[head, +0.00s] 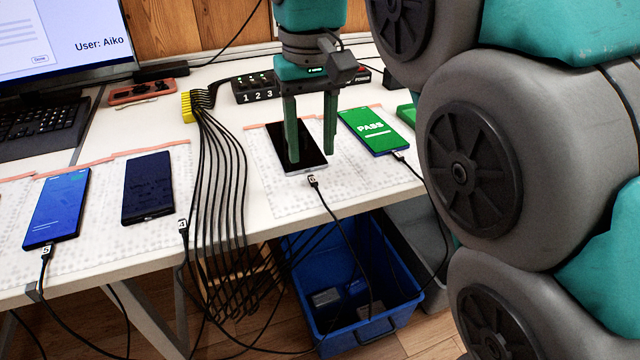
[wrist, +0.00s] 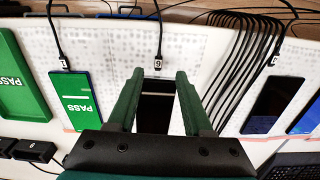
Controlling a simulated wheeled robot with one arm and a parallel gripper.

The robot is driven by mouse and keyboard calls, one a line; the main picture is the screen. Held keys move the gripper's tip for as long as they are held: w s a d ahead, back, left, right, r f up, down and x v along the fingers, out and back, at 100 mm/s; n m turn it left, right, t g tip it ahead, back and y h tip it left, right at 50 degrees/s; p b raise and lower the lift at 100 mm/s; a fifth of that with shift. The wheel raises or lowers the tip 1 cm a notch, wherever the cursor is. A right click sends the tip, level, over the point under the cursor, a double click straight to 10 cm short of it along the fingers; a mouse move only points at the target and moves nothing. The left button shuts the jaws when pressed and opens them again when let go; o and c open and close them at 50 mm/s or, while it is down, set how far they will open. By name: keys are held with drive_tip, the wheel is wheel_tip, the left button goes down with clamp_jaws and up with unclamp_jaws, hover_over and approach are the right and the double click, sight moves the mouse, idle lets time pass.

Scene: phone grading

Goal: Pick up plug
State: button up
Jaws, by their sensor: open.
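A small plug with a white tag reading 6 (head: 312,182) is at the table's front edge, just off the near end of a dark phone (head: 310,148). It also shows in the wrist view (wrist: 157,64), with a small gap to the phone. My gripper (head: 311,157) points down over this phone, its two green fingers apart and nothing between them at plug height. In the wrist view my gripper (wrist: 160,76) has its fingertips on either side of the phone's end, just short of the plug. Whether the fingers touch the phone cannot be told.
A green PASS phone (head: 374,131) with a cable lies to the right. A dark phone (head: 148,187) with plug 4 (head: 183,228) nearby and a blue-screen phone (head: 58,207) lie left. Several black cables (head: 222,180) hang over the edge. A blue bin (head: 350,335) stands below.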

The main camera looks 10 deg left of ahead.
sight(314, 181)
drive_tip(key=shift+d+f+p, duration=0.15)
drive_tip(key=shift+f+p, duration=0.2)
drive_tip(key=shift+f, duration=2.25)
drive_tip(key=shift+f, duration=0.2)
drive_tip(key=shift+c, duration=0.2)
clamp_jaws()
